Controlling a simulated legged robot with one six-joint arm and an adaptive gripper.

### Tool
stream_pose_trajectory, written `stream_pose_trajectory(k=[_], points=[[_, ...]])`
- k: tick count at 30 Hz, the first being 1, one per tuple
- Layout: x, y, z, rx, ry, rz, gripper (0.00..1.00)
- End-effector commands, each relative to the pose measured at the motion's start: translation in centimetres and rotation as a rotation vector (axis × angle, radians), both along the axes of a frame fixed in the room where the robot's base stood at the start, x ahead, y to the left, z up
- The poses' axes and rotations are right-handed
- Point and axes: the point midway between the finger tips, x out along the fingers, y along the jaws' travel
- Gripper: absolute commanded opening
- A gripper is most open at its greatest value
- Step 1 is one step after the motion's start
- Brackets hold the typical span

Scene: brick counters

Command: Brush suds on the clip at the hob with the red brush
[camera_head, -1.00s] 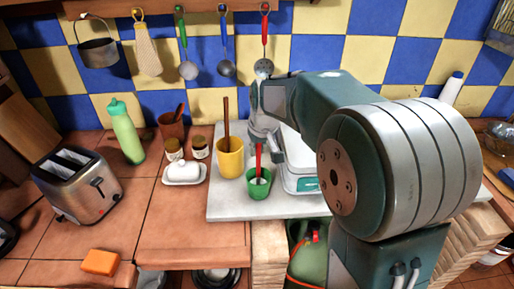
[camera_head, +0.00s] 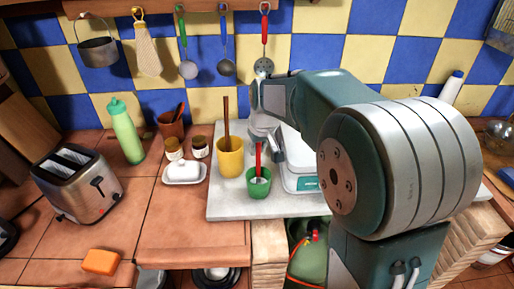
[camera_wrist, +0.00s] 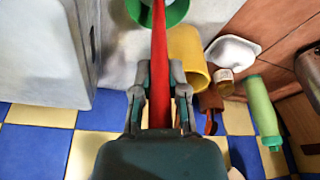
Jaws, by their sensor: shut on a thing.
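The red brush (camera_head: 258,155) stands nearly upright, its lower end inside the green cup (camera_head: 259,189) on the pale slab. My gripper (camera_head: 264,132) is above the cup, shut on the brush's handle. In the wrist view, the red handle (camera_wrist: 159,45) runs between my two fingers (camera_wrist: 160,85) down into the green cup (camera_wrist: 178,12). The brush's tip is hidden in the cup. I cannot make out the clip or the hob; my arm covers much of the right side.
A yellow cup (camera_head: 229,160) with a brown stick stands close left of the green cup. A white scale-like device (camera_head: 300,178) is close right. A green gas bottle (camera_head: 308,262) with an orange hose sits below. The counter's front left is mostly clear, except for an orange sponge (camera_head: 100,261).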

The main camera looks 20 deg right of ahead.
Motion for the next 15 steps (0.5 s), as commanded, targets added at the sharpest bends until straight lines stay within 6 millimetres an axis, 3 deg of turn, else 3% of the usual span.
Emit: stream_pose_trajectory(k=[15], points=[[0.1, 0.0, 3.7, 0.0, -0.005, 0.0, 0.0]])
